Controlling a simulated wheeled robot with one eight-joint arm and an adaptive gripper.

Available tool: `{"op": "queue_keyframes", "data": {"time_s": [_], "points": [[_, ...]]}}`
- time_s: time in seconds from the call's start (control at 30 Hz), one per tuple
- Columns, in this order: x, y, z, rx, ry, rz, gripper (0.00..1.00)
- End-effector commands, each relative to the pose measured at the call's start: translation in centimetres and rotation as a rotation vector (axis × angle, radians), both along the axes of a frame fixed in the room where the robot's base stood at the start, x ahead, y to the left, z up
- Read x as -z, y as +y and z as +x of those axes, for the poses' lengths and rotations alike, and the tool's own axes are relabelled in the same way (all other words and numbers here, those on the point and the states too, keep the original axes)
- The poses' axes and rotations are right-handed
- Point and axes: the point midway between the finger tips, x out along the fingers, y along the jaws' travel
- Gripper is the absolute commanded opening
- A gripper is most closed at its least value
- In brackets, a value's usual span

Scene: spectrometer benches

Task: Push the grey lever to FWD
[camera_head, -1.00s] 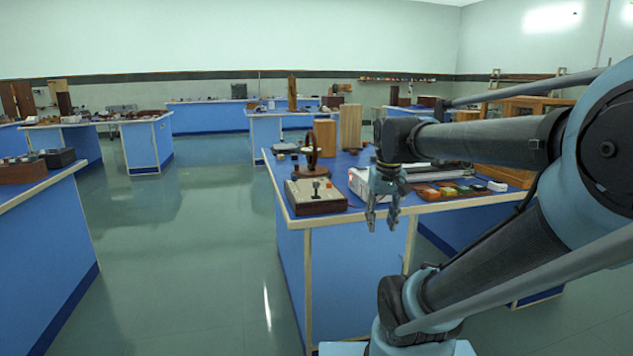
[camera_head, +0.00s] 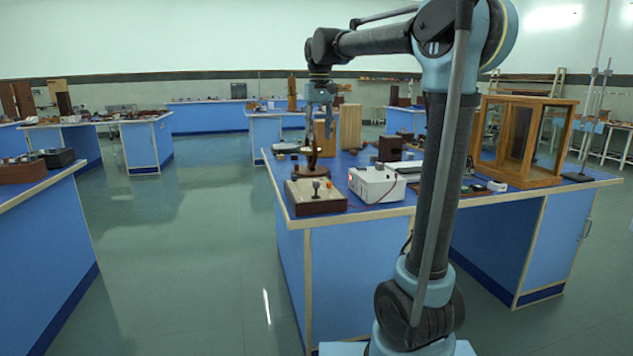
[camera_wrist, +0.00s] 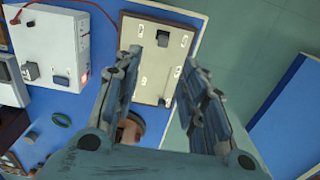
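The grey lever (camera_head: 316,185) stands up from a pale-topped control box (camera_head: 301,190) with brown wooden sides, at the near left corner of the blue bench. In the wrist view the lever (camera_wrist: 162,38) shows as a small dark block on the cream panel (camera_wrist: 145,28), with markings around it too small to read. My gripper (camera_head: 319,135) hangs fingers down, well above the bench and behind the box in the head view. Its fingers (camera_wrist: 162,62) are spread and empty, and the panel shows between them. It does not touch the lever.
A white instrument box (camera_head: 377,184) with a red light stands right of the control box; a red wire runs from it in the wrist view. A dark round apparatus (camera_head: 312,172) stands just behind the control box. A wooden glazed case (camera_head: 520,140) stands further right.

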Motion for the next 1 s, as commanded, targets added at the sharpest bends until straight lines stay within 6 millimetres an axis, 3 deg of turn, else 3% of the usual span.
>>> {"op": "queue_keyframes", "data": {"time_s": [0.17, 0.37, 1.0], "points": [[-0.3, 1.1, 0.9, -0.009, 0.005, -0.003, 0.38], [1.6, 1.2, 0.9, -0.009, 0.005, -0.003, 0.38], [12.5, 1.1, 0.9, -0.009, 0.005, -0.003, 0.38]]}}
